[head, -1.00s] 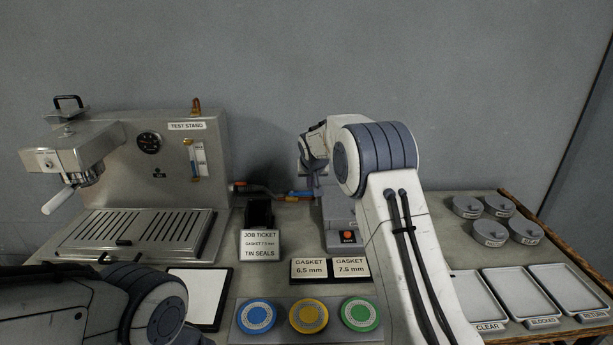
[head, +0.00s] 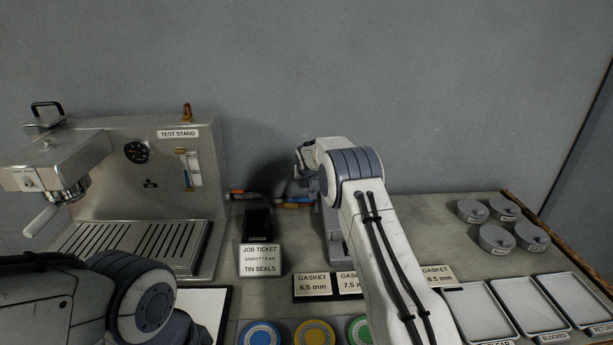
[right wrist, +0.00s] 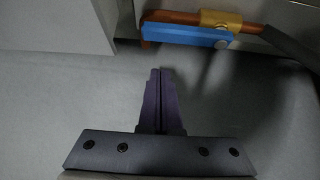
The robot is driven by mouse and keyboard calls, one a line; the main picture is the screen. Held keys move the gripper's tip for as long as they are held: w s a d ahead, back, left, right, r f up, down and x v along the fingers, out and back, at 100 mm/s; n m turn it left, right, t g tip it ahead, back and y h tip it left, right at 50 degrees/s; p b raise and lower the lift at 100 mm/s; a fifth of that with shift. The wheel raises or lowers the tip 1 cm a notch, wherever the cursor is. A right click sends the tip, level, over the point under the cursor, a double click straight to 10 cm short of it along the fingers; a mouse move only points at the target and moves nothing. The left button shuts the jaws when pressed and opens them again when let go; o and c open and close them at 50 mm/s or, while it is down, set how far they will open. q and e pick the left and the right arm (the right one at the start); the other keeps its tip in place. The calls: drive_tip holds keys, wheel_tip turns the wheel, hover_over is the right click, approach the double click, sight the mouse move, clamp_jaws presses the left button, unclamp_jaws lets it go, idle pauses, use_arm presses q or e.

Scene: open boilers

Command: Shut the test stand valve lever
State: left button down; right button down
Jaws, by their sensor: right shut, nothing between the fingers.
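The blue valve lever (right wrist: 187,35) lies roughly along a copper pipe with a brass fitting (right wrist: 221,20), at the top of the right wrist view. In the head view only a small blue and orange bit of this line (head: 293,205) shows behind the job ticket stand, by my right gripper (head: 300,190). In the right wrist view the right gripper (right wrist: 160,73) is shut and empty, its tips apart from the lever in the picture. The test stand (head: 150,165) stands at left. My left arm enters at lower left; its gripper is out of view.
A black job ticket stand (head: 258,222) is just left of my right arm. Gasket signs (head: 312,284) and coloured discs (head: 261,335) lie in front. Grey tins (head: 497,238) and trays (head: 478,312) are at right. A dark hose (right wrist: 290,45) leaves the fitting.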

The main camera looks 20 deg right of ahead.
sight(301, 200)
drive_tip(key=shift+p+x, duration=0.3)
drive_tip(key=shift+x, duration=0.65)
drive_tip(key=shift+s, duration=0.1)
drive_tip(key=shift+s+a+p, duration=0.35)
drive_tip(key=shift+s+p, duration=0.05)
drive_tip(key=shift+s, duration=0.45)
drive_tip(key=shift+s+a, duration=0.25)
drive_tip(key=shift+s, duration=0.7)
drive_tip(key=shift+f, duration=0.1)
